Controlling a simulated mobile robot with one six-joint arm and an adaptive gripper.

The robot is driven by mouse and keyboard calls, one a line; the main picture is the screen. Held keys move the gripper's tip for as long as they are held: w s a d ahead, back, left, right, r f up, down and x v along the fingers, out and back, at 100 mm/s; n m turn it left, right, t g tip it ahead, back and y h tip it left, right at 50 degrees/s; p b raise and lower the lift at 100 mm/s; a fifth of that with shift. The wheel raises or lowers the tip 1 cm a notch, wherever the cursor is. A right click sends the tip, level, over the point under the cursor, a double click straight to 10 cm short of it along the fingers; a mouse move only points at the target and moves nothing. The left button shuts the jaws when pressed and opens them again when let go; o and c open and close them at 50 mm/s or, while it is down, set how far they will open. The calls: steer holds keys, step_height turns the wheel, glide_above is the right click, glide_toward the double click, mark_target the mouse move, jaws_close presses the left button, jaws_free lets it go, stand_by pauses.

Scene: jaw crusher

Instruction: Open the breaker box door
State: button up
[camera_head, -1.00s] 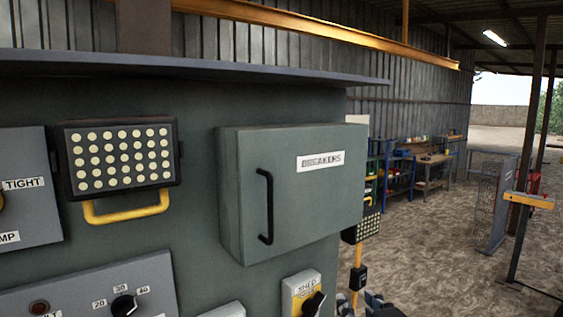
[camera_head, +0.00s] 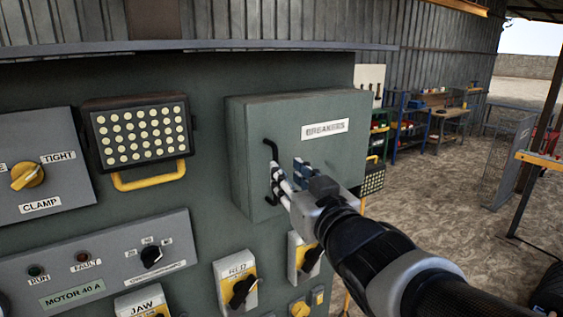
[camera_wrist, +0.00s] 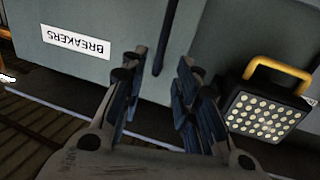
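The grey breaker box (camera_head: 237,160) is on the dark green panel, and its door (camera_head: 325,165) with the BREAKERS label is shut. The door's black vertical handle (camera_head: 271,151) is at the door's left side, with its lower part partly covered by my fingers. My gripper (camera_head: 294,177) is in front of the door, close to the handle. In the wrist view, which is upside down, my gripper (camera_wrist: 158,78) is open, and the handle (camera_wrist: 166,38) lines up with the gap between the fingers. I cannot tell whether the handle is within the fingers' reach or touched.
A lamp (camera_head: 140,136) with a yellow bracket is left of the box; it also shows in the wrist view (camera_wrist: 265,115). Switches, including a yellow CLAMP knob (camera_head: 27,175), sit around and below. A metal ledge (camera_head: 180,47) overhangs the panel. Open ground lies to the right.

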steer(key=p+x, duration=0.1)
steer(key=x, duration=0.7)
jaws_close()
stand_by(0.6)
